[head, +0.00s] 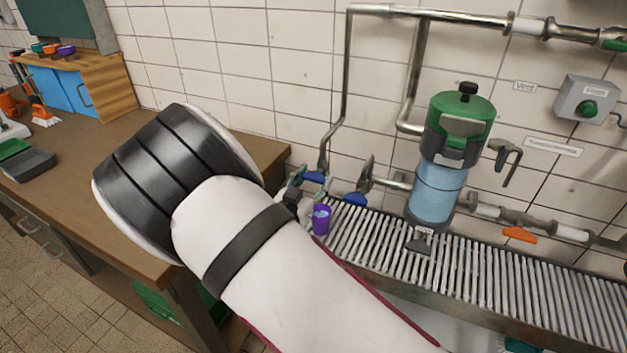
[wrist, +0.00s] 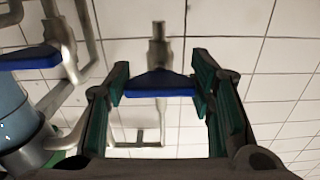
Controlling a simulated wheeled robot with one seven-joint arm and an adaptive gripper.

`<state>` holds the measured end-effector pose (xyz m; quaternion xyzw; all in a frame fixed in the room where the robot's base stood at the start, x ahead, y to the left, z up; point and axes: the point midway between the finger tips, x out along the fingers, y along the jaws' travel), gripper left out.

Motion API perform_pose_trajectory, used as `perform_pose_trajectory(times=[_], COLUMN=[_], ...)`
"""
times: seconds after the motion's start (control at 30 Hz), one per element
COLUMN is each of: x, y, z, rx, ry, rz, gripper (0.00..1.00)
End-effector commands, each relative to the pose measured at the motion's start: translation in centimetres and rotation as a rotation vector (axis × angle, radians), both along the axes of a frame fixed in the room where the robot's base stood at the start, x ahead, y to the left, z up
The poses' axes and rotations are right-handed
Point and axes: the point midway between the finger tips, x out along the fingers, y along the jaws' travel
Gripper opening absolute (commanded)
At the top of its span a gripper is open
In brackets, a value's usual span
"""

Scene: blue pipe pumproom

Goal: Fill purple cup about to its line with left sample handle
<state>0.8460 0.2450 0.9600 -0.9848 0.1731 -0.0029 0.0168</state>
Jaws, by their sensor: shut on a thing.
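The purple cup (head: 321,220) stands upright at the left end of the slatted drain grate, just below my gripper. Something pale blue shows inside its mouth, but the level and line are too small to read. The left blue sample handle (head: 315,177) is on a bent metal pipe above the cup. In the wrist view this handle (wrist: 160,84) lies between the green finger pads. My gripper (head: 306,184) is shut on it; the gripper also shows in the wrist view (wrist: 160,92). My arm hides part of the area left of the cup.
A second blue handle (head: 355,199) is close to the right of the cup. A blue-and-green canister (head: 437,190) stands farther right above the grate (head: 500,262). An orange handle (head: 520,235) is beyond it. A brown workbench (head: 110,190) is on the left, under my arm.

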Motion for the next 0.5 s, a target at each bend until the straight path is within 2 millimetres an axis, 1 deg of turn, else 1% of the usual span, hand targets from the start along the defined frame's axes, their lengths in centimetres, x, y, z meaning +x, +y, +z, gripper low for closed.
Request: perform_pose_trajectory(times=[0.1,0.13,0.17,0.2,0.23,0.5], x=[0.0,0.0,0.0,0.0,0.0,0.0], y=[0.04,0.04,0.04,0.04,0.04,0.02], z=[0.04,0.04,0.04,0.04,0.04,0.02], rx=[0.003,0.003,0.002,0.002,0.002,0.0], ry=[-0.001,-0.001,-0.001,-0.001,-0.001,0.0], rz=[0.0,0.0,0.0,0.0,0.0,0.0], gripper=[0.21,0.51,0.58,0.67,0.7,0.7])
